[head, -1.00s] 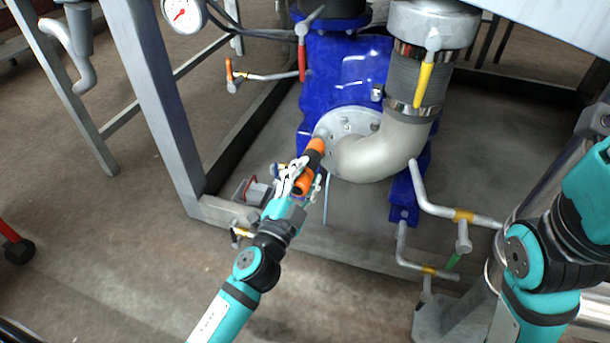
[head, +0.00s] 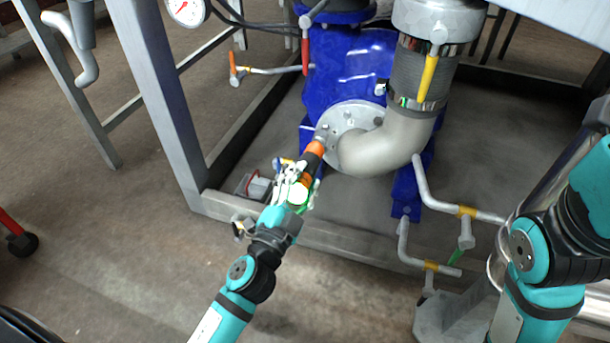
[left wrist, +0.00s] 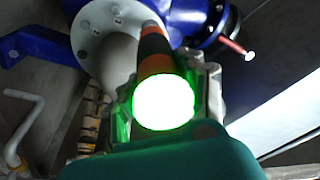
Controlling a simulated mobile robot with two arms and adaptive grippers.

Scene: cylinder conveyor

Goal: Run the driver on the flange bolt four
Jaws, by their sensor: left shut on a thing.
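My left gripper (head: 297,185) is shut on an orange and black driver (head: 314,152). The driver points up and away, its far end at the left edge of the round grey flange (head: 347,117), over a bolt spot. I cannot tell whether it is seated on the bolt. The driver's rear end glows white with a green rim; it also shows in the left wrist view (left wrist: 163,102), between the gripper fingers. Several bolts sit around the flange, which shows in the left wrist view (left wrist: 92,45); no numbers are readable. My right gripper is out of view.
A beige elbow pipe (head: 385,150) leaves the flange beside the driver. The blue pump body (head: 345,65) stands behind. A grey frame post (head: 165,95) and lower rail (head: 340,237) surround it. Valve handles (head: 432,78) and thin pipes (head: 420,185) lie around.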

